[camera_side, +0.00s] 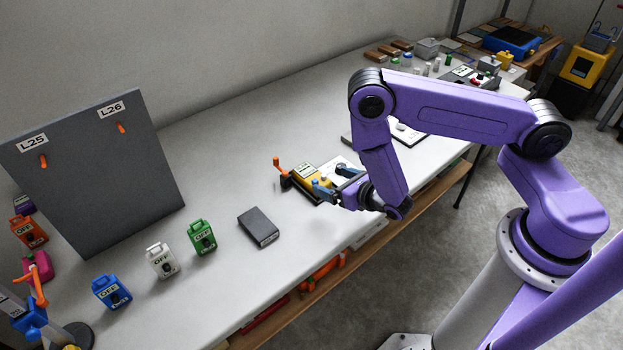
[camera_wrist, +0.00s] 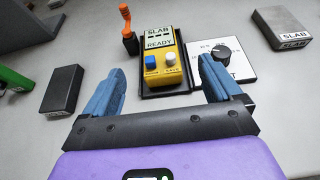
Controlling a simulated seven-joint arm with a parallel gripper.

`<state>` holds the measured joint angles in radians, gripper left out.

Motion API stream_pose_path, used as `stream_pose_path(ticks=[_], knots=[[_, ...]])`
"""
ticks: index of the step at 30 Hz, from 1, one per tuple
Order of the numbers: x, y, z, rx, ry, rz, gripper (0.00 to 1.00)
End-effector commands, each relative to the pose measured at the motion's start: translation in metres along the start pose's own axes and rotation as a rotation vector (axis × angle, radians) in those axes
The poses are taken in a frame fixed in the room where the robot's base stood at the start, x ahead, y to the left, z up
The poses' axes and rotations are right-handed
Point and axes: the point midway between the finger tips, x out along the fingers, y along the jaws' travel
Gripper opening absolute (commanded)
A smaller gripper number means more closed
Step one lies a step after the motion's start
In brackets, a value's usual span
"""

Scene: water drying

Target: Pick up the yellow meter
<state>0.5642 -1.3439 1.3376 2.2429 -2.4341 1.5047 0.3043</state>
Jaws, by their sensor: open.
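The yellow meter (camera_wrist: 160,50) lies in a black tray on the bench. It has a label reading SLAB and READY, a blue button and a white button. In the side view the yellow meter (camera_side: 312,180) is partly hidden by my gripper. My gripper (camera_side: 334,187) is open, with its two blue fingers apart. In the wrist view my gripper (camera_wrist: 161,88) has one finger to the left and one to the right of the meter's near end. The meter's far end lies beyond the fingertips. Nothing is held.
An orange-handled lever (camera_wrist: 126,28) stands at the tray's left. A white dial plate (camera_wrist: 222,60) is close on the right. A dark block (camera_wrist: 62,88) lies to the left, and a grey SLAB block (camera_wrist: 283,27) to the far right. Bare bench lies around them.

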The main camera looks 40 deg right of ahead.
Motion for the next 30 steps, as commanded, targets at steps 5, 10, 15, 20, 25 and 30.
stream_pose_path(ticks=[5, 10, 15, 20, 25, 30], knots=[[0.029, -0.001, 0.0, 0.003, -0.002, -0.004, 0.92], [0.044, -0.001, 0.0, 0.001, -0.001, -0.003, 0.92], [0.051, -0.001, 0.0, 0.0, 0.001, -0.002, 0.92], [0.07, 0.0, 0.0, 0.003, -0.001, -0.004, 0.92], [0.09, 0.0, 0.0, 0.002, 0.0, -0.004, 0.92], [0.099, 0.001, 0.0, 0.0, 0.0, -0.002, 0.92]])
